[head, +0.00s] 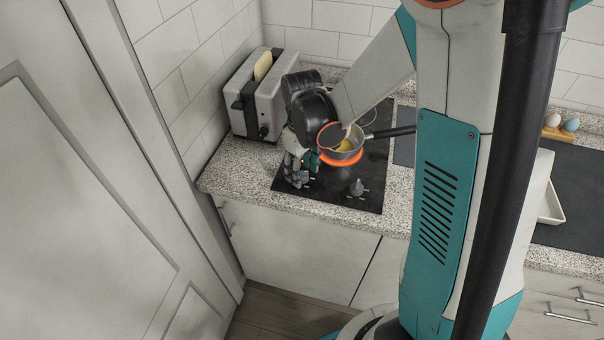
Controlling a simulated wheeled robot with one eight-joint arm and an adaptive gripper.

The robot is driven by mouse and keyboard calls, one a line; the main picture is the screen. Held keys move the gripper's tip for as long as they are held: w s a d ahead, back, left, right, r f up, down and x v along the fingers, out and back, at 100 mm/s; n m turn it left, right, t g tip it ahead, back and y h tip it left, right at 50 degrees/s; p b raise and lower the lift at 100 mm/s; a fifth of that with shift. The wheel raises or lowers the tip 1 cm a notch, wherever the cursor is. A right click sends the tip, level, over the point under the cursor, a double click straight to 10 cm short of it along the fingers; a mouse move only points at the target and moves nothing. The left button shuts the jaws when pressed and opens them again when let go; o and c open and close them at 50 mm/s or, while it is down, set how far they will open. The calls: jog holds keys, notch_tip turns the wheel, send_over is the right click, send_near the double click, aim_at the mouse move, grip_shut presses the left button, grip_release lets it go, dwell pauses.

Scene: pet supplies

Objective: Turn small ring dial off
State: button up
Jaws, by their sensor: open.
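A black cooktop (337,202) is set in the speckled counter. On it a small metal saucepan (342,143) with yellow contents stands over a glowing orange ring (345,161). A grey dial (357,187) stands at the cooktop's front right, clear of my gripper. My gripper (298,180) is open and points down over the front left of the cooktop. It covers the spot there, so a dial under or between its fingers cannot be made out clearly. Contact between the fingers and any dial cannot be told. Which dial belongs to the small ring is not readable.
A toaster (252,115) with bread in it stands to the left of my gripper, near the tiled wall. The saucepan's dark handle (391,132) reaches right toward my arm. Eggs (570,124) in a wooden holder sit at the far right. A grey door (95,215) fills the left.

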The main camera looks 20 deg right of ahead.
jog(key=shift+f, duration=0.55)
jog(key=c, duration=1.1)
jog(key=shift+o, duration=0.2)
jog(key=shift+n, duration=0.4)
jog(key=n, duration=0.2)
jog(key=shift+n+b, duration=0.35)
jog(key=shift+n, duration=0.05)
jog(key=n, duration=0.3)
jog(key=shift+n, duration=0.3)
jog(key=n+b, duration=0.1)
jog(key=n, duration=0.5)
jog(key=shift+n, duration=0.4)
